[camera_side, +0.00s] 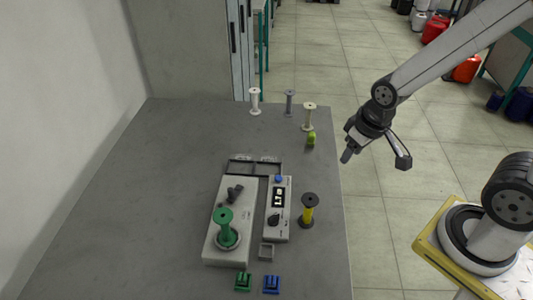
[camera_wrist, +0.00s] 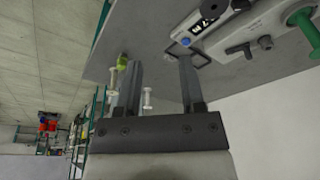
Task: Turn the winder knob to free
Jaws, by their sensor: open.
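The grey winder (camera_side: 212,235) stands on the table and carries a green bobbin (camera_side: 224,222) upright. A dark lever-like knob (camera_side: 235,192) sits on its far part. Beside it is a control box (camera_side: 283,233) with a blue button (camera_side: 279,179), a small display (camera_side: 278,197) and a black dial knob (camera_side: 274,219). My gripper (camera_side: 376,160) is open and empty, above and beyond the table's right edge, well apart from both. In the wrist view its two fingers (camera_wrist: 160,70) are spread, with the winder (camera_wrist: 285,38) at upper right.
A yellow bobbin with black ends (camera_side: 308,211) stands right of the control box. White (camera_side: 255,102), grey (camera_side: 290,104) and cream (camera_side: 308,118) bobbins and a lime-green piece (camera_side: 311,139) are at the back. Green (camera_side: 243,282) and blue (camera_side: 271,285) pieces lie in front. The table's left side is clear.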

